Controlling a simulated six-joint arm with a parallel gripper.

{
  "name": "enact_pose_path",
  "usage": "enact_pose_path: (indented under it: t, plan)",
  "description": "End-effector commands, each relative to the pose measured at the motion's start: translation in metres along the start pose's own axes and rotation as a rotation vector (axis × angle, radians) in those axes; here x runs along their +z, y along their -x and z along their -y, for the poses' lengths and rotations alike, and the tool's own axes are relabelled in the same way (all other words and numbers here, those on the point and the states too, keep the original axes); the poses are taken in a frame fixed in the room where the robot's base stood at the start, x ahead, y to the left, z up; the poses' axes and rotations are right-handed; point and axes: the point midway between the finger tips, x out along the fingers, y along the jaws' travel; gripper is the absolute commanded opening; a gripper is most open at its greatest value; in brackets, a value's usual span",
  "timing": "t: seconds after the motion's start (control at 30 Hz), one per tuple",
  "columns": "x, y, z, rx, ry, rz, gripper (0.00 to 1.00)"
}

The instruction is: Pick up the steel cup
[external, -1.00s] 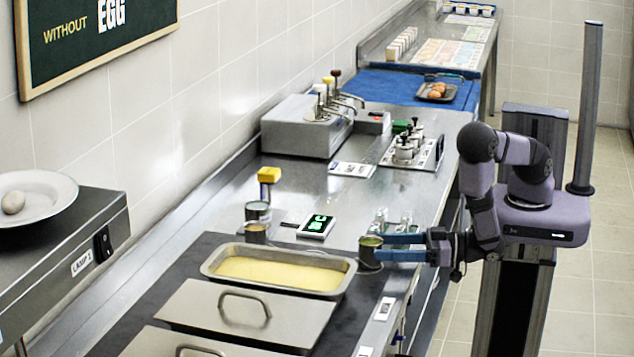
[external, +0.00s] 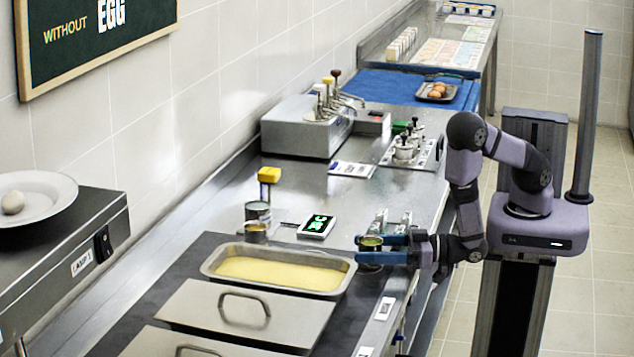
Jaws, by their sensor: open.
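A small steel cup (external: 371,242) with yellowish-green inside stands upright at the right end of the long pan, near the counter's front edge. My gripper (external: 363,249) reaches in from the right with its blue fingers open. One finger passes on the near side of the cup and the other on its far side. The near finger hides most of the cup's lower body. I cannot tell whether either finger touches it.
A pan of yellow liquid (external: 214,264) lies just left of the cup. Behind it stand a tin (external: 257,210), another small cup (external: 255,232), a lit display (external: 317,227) and small glass items (external: 380,222). A lidded pan (external: 200,312) lies in front.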

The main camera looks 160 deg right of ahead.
Motion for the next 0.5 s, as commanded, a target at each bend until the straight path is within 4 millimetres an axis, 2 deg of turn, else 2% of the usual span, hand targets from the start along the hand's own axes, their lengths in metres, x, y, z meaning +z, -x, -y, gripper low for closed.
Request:
enact_pose_path:
  t: [0.03,0.2,0.5]
  plan:
    - [-0.001,-0.008,-0.002,0.005,-0.003,-0.005,0.67]
    - [-0.002,-0.026,-0.001,0.002,0.0,-0.001,0.67]
    - [0.0,-0.03,0.0,-0.001,0.002,-0.001,0.67]
